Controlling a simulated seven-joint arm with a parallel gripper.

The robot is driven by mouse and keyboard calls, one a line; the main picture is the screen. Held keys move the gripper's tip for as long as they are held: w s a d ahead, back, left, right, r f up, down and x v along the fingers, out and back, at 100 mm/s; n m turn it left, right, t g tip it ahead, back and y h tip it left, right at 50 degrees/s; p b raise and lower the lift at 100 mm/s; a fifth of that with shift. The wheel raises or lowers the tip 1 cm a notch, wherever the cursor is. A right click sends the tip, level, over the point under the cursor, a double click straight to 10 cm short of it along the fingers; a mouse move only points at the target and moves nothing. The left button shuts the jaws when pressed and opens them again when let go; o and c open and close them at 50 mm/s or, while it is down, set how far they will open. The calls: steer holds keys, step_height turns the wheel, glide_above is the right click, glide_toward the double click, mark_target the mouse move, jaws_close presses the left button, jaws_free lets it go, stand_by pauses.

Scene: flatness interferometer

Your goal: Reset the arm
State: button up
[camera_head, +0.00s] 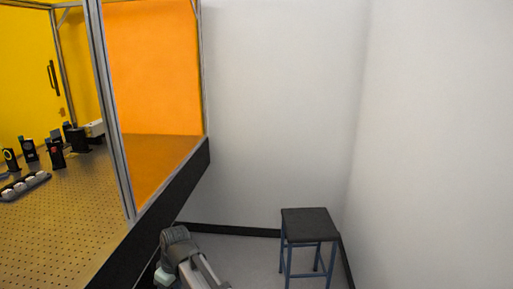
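Part of my arm (185,255) shows at the bottom of the view, in front of the black edge of the optical table. It is a grey and white jointed link that runs down out of the frame. My gripper's fingers do not show clearly, so I cannot see whether they hold anything. A small pale part (163,275) sits at the lower left of the arm; I cannot tell what it is.
A perforated optical table (70,225) with a metal frame post (112,120) and orange panel (155,70) stands at left. Several small black optical mounts (55,152) stand on it. A dark-topped stool (308,224) stands by the white walls. Some floor between is clear.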

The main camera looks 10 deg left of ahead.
steer(key=w+d+f+m, duration=0.2)
steer(key=d+f, duration=0.2)
steer(key=d, duration=0.5)
steer(key=w+d+f+m+h, duration=0.1)
steer(key=w+d+f+m, duration=0.2)
steer(key=d+f, duration=0.35)
steer(key=w+d+f+m, duration=0.2)
steer(key=d, duration=0.9)
steer(key=s+d+f+m, duration=0.2)
steer(key=d+f, duration=0.1)
steer(key=d, duration=0.4)
steer(key=s+d+f+m+h, duration=0.1)
steer(key=s+d+f+m, duration=0.15)
steer(key=d, duration=0.55)
steer(key=s+d+f+m, duration=0.1)
steer(key=d+f+m, duration=0.25)
steer(key=d, duration=0.35)
steer(key=s+f+g, duration=0.3)
steer(key=s+f, duration=0.7)
steer(key=s, duration=0.5)
steer(key=s+f+g, duration=0.3)
steer(key=s+f, duration=0.8)
steer(key=s, duration=0.4)
steer(key=shift+d+n, duration=0.15)
steer(key=shift+n, duration=0.25)
steer(key=shift+w, duration=0.1)
